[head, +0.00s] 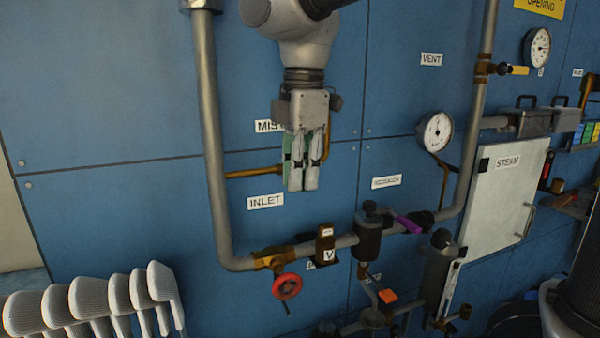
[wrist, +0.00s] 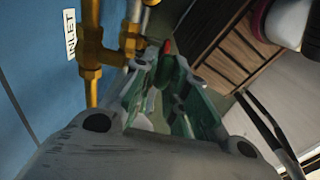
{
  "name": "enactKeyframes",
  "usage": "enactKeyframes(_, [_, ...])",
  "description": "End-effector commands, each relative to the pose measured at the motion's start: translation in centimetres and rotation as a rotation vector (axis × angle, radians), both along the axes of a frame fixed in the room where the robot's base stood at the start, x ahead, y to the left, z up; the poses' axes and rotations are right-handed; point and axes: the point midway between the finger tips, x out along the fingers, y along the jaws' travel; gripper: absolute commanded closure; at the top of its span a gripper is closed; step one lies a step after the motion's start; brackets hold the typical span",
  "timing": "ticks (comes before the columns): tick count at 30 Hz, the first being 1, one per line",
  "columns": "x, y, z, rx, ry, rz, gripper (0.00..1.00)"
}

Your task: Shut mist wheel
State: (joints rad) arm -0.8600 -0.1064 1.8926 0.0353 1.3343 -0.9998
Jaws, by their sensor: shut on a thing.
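My gripper (head: 302,186) points down in front of the blue wall panel, over the brass mist pipe (head: 255,173). It covers part of the MIST label (head: 266,126). Its two fingers are close together, with green showing at and between them. In the wrist view, my gripper (wrist: 168,62) has green surfaces between its fingers, beside a brass pipe fitting (wrist: 90,55). The mist wheel is mostly hidden by the fingers, and I cannot clearly separate it from their green parts.
A grey pipe (head: 208,130) runs down left of my gripper. A red wheel (head: 287,287) sits below, under the INLET label (head: 265,202). Gauges (head: 437,132) and a white STEAM door (head: 507,195) are at right.

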Motion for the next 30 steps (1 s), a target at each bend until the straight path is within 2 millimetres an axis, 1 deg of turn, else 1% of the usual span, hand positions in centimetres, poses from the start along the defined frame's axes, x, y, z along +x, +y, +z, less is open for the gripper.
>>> enactKeyframes(3, [0.15,-0.41,0.06,0.102,0.029,-0.008,1.00])
enactKeyframes(8, [0.14,-0.49,0.08,0.207,0.060,-0.005,1.00])
enactKeyframes(18, [0.10,-0.39,0.09,0.232,0.066,-0.001,1.00])
enactKeyframes(19, [0.10,-0.39,0.09,0.232,0.066,-0.001,0.81])
enactKeyframes(22, [0.10,-0.39,0.09,0.232,0.066,-0.001,0.63])
enactKeyframes(30, [0.12,-0.40,0.10,0.231,0.066,-0.001,0.63])
